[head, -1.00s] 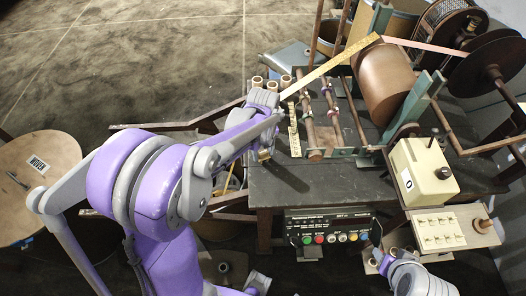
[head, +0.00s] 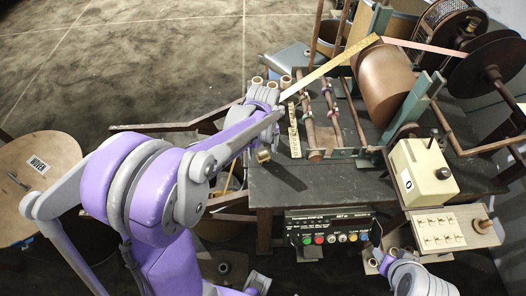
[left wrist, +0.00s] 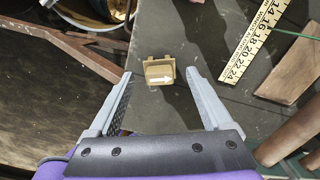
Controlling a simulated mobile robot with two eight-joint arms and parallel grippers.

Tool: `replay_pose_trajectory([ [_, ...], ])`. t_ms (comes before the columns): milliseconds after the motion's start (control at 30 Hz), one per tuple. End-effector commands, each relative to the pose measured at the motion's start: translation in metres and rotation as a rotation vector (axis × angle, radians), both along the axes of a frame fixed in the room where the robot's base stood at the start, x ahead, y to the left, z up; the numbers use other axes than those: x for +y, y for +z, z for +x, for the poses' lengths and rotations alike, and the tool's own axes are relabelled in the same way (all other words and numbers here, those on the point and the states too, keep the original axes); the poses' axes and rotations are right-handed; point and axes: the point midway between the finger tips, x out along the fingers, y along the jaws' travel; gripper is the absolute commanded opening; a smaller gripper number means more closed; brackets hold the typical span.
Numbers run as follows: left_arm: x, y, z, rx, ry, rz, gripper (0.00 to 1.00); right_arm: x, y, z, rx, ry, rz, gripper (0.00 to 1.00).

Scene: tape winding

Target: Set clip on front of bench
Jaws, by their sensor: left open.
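The clip (left wrist: 159,70) is a small tan block with a white arrow on it. In the left wrist view it sits on the dark bench (left wrist: 195,30), close to the bench's left edge. My left gripper (left wrist: 158,82) is open, with one finger on either side of the clip and a gap to each. In the head view my left forearm hides most of this gripper, over the left end of the bench (head: 330,190). A small brass-coloured piece shows below the forearm there.
A yellow ruler (left wrist: 253,40) lies right of the clip. Wooden bars (left wrist: 65,35) run left of the bench. Rods and a large brown roller (head: 382,85) stand on the bench. A control panel (head: 330,228) is on its front, and a cream box (head: 423,172) stands at right.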

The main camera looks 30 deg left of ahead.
Motion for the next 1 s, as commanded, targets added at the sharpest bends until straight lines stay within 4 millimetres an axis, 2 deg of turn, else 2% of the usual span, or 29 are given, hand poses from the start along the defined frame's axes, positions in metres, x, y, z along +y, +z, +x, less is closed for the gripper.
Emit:
replay_pose_trajectory([
  [200,0.0,0.048,0.0,0.0,0.0,0.0,0.83,0.0,0.007,0.002,-0.004,0.0,0.0,0.5],
  [400,0.0,0.087,0.0,0.0,0.0,0.0,0.83,0.0,0.011,0.004,-0.007,0.0,0.0,0.5],
  [500,0.0,0.099,0.0,0.0,0.0,0.0,0.83,0.0,0.012,0.004,-0.008,0.0,0.0,0.5],
  [667,-0.002,0.109,-0.003,-0.007,0.033,0.001,0.83,0.0,0.012,0.004,-0.008,0.0,0.0,0.5],
  [767,-0.008,0.111,-0.013,-0.037,0.16,0.002,0.83,0.0,0.012,0.004,-0.008,0.0,0.0,0.5],
  [833,-0.014,0.111,-0.025,-0.071,0.312,-0.001,0.83,0.0,0.012,0.004,-0.008,0.0,0.0,0.5],
  [1000,-0.032,0.108,-0.06,-0.176,0.793,-0.054,0.83,0.0,0.012,0.004,-0.008,0.0,0.0,0.5],
])
